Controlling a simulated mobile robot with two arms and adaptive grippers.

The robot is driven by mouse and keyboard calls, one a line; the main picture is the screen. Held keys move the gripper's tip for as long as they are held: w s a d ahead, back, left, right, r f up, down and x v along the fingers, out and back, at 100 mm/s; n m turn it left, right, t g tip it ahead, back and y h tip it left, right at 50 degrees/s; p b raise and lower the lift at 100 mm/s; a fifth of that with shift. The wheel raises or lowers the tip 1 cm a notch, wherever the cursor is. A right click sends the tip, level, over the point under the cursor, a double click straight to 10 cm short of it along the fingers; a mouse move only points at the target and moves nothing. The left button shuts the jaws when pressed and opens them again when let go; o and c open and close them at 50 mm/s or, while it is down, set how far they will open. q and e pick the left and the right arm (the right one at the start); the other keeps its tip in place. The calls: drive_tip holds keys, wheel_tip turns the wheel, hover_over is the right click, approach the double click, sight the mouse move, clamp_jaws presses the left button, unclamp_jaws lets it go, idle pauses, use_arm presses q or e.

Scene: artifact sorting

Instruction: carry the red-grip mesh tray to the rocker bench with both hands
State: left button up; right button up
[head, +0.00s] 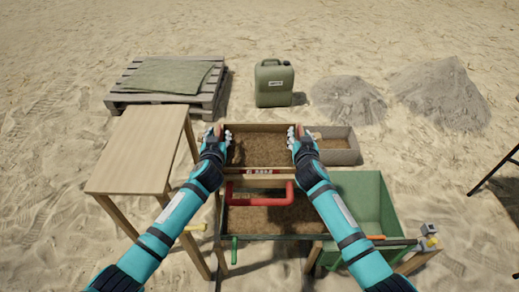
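The mesh tray (258,127), a wooden-framed tray with brown soil showing inside it, is between my two hands in the head view. Its front edge bears a small red-and-white label. My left gripper (216,136) is at its left side and my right gripper (299,136) at its right side. Both look closed on the side grips, which the fingers mostly hide. The rocker bench (283,237) is just nearer, a framed stand with a red handle (260,203) and soil inside. The tray's near edge overlaps the bench's far end in view; I cannot tell whether they touch.
A wooden table (140,150) stands close at left, bare. A green bin (370,200) adjoins the bench at right. A grey soil box (338,157), a green jerrycan (274,83), a pallet (120,101) and sand heaps (440,93) lie beyond. Open sand surrounds them.

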use_arm(q)
clamp_jaws()
use_arm(e)
clamp_jaws()
